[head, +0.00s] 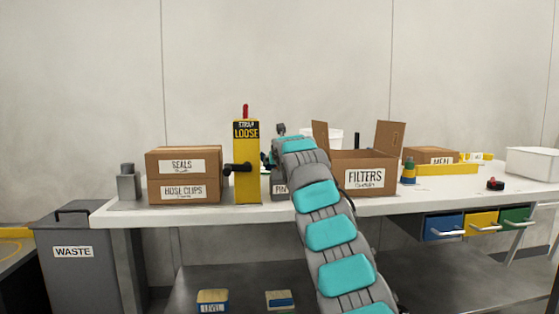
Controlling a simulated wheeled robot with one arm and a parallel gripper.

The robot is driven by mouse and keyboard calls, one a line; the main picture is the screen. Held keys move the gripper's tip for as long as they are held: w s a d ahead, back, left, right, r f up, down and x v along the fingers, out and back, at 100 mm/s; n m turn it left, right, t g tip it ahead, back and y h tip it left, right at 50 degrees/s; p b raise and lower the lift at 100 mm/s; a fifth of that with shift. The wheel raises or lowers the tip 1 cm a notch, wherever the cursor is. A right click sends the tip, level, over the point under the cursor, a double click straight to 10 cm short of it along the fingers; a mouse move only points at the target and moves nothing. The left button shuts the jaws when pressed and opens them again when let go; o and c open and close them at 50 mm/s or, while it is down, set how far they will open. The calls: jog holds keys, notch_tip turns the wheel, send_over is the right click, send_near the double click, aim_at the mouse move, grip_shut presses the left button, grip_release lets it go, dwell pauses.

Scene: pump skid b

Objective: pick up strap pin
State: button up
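A yellow post (246,165) with a black sign reading "LOOSE" under a partly legible word stands on the bench, with a red piece (245,111) on top and a black knob (236,169) on its left side. A grey holder labelled "PIN" (279,189) stands just right of the post, partly behind my arm. I cannot make out the strap pin itself for certain. My gripper (267,159) is at the far end of my arm, close to the right side of the post and above the holder. Its fingers are mostly hidden, and I cannot see whether it holds anything.
Boxes marked "SEALS" (182,163) and "HOSE CLIPS" (184,191) are stacked left of the post. An open "FILTERS" box (364,177) stands right of my arm. A grey metal block (129,186) is at the left end. A "WASTE" bin (76,275) stands below left.

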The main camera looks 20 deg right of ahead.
jog(key=shift+w+f, duration=0.15)
jog(key=shift+w, duration=0.15)
jog(key=c, duration=1.5)
jog(key=shift+w+r+p, duration=0.1)
jog(key=shift+r+p, duration=1.05)
jog(key=shift+r, duration=0.6)
jog(key=s+a+r+b, duration=0.1)
jog(key=s+a+b, duration=0.1)
jog(key=s, duration=0.5)
jog(key=s+a+b, duration=0.2)
jog(key=s+b, duration=0.2)
jog(key=s, duration=0.4)
jog(key=shift+s+a+r, duration=0.25)
jog(key=shift+a+r, duration=0.15)
